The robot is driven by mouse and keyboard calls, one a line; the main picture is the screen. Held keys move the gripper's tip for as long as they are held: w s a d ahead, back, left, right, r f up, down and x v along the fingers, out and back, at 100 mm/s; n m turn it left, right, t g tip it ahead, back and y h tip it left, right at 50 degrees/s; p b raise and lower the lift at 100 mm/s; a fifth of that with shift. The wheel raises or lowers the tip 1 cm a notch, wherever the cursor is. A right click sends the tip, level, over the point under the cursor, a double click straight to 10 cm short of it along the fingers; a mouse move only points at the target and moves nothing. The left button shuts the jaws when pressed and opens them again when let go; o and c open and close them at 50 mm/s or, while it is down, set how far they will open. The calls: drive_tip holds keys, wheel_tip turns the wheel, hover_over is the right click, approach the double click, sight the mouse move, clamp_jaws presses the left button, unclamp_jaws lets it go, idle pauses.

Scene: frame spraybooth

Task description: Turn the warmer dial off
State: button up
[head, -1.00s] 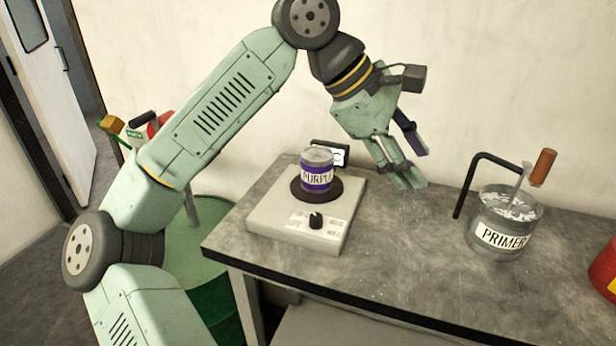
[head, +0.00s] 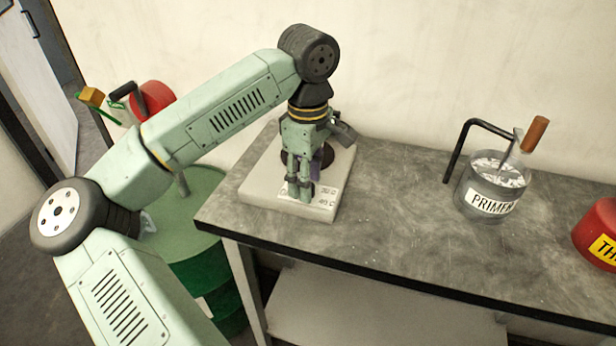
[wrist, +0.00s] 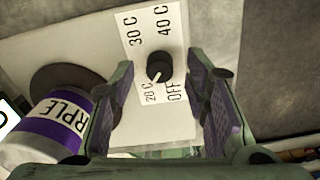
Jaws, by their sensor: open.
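The warmer (head: 263,194) is a flat pale box on the bench, with a dark round plate. In the wrist view its black dial (wrist: 159,67) sits on a white label (wrist: 140,30) marked 20 C, 30 C, 40 C and OFF. The dial's pale pointer line aims toward the 20 C mark. My gripper (head: 303,194) points down over the front of the warmer and hides the dial in the head view. In the wrist view the open fingers (wrist: 165,100) lie on either side of the dial, with nothing held between them.
A can with a purple label (wrist: 55,125) stands on the warmer's plate, close to the left finger. A primer pot (head: 490,190) with a brush and a bent black rod stands to the right. A red container (head: 596,232) is at the far right. The bench between is clear.

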drive_tip(key=shift+f, duration=0.5)
drive_tip(key=shift+c, duration=0.2)
clamp_jaws()
